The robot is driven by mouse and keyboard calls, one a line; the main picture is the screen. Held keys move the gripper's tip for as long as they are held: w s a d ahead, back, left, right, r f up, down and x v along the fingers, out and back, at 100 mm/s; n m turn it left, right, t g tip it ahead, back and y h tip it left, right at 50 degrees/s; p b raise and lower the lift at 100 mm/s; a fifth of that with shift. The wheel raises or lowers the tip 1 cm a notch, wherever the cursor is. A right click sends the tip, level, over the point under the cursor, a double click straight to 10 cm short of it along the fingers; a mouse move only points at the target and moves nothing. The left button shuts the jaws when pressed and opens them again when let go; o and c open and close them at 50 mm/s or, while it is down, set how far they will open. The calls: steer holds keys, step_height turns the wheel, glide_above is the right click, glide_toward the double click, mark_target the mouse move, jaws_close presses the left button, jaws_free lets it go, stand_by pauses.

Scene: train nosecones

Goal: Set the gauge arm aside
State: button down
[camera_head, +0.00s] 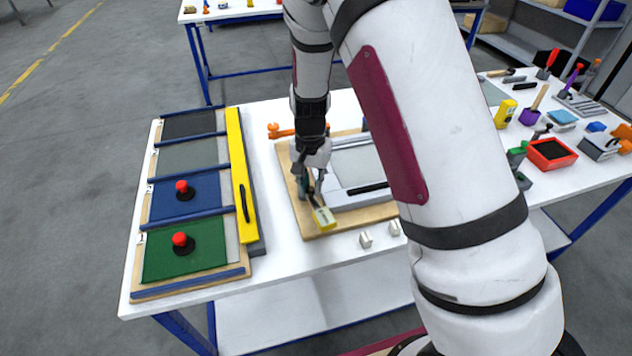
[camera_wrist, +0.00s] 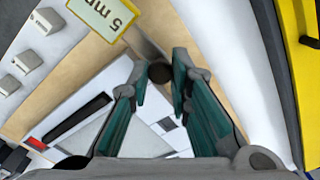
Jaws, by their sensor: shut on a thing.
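My gripper (camera_head: 313,188) points down over the left part of a wooden board (camera_head: 318,229). In the wrist view its teal-padded fingers (camera_wrist: 160,90) close around a dark round knob. The knob sits at the end of a short grey bar, which I take as the gauge arm (camera_wrist: 146,46). A yellow "5 mm" tag (camera_wrist: 103,14) is at the bar's other end; in the head view the tag (camera_head: 324,217) lies over the board's front left. My fingers hide part of the arm. I cannot tell whether it is lifted off the board.
A light plate with a dark bar (camera_head: 368,188) lies on the board. Small grey blocks (camera_head: 366,240) stand in front. A yellow straightedge (camera_head: 240,165) and a rack with red-knobbed green (camera_head: 184,252) and blue plates lie left. Tools crowd the right; a narrow white strip separates straightedge and board.

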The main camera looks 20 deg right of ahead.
steer(key=shift+a+m, duration=0.45)
steer(key=shift+m, duration=0.45)
steer(key=c, duration=1.5)
jaws_free()
steer(key=shift+a, duration=0.1)
steer(key=shift+o, duration=0.2)
steer(key=shift+r, duration=0.1)
step_height(320, 180, up, 12)
